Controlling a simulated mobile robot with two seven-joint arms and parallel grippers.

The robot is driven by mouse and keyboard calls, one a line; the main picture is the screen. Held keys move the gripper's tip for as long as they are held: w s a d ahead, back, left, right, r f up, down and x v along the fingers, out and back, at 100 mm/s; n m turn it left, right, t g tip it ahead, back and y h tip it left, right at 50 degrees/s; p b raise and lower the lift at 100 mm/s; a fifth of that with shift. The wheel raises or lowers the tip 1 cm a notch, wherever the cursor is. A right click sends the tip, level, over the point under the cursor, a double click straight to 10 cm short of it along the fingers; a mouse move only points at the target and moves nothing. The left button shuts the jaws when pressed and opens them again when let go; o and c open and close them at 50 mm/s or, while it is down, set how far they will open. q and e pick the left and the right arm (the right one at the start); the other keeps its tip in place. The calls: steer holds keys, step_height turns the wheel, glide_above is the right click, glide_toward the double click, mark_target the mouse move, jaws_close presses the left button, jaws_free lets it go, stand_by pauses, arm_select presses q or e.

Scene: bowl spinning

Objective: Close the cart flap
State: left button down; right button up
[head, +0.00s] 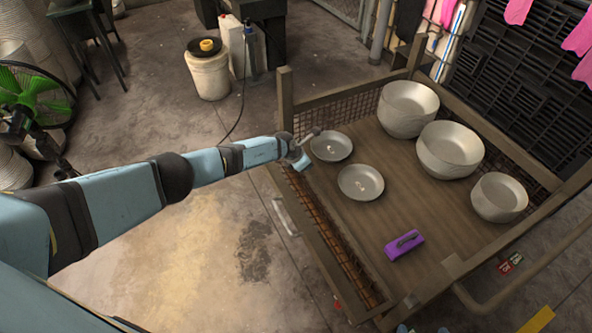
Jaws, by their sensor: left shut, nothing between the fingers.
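The cart (405,190) has a wooden deck with mesh sides. Its flap (322,243), a framed mesh panel, is along the cart's left long side, below the deck edge, so that side of the deck is open. My left gripper (315,133) is shut and empty. It is near the cart's far left corner post, above the flap's far end and close to a shallow metal dish; I cannot tell whether it touches anything. My right gripper is not in view.
On the deck are two shallow dishes (361,182), three deeper metal bowls (450,148) and a purple brush-like object (404,245). A white bucket (208,75) and a green fan (35,95) stand beyond. The floor left of the cart is clear.

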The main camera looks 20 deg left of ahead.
arm_select(q)
steer(key=shift+s+a, duration=0.1)
steer(key=shift+a, duration=0.1)
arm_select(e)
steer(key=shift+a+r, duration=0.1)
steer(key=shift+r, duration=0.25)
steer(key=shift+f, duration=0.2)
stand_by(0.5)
arm_select(q)
steer(key=s+a+f, duration=0.4)
steer(key=s+a, duration=0.4)
steer(key=s, duration=0.1)
steer(key=shift+f+b, duration=0.3)
steer(key=shift+f, duration=0.05)
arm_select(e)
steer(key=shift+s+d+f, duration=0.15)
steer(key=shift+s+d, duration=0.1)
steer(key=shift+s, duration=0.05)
arm_select(q)
steer(key=shift+s+a, duration=0.15)
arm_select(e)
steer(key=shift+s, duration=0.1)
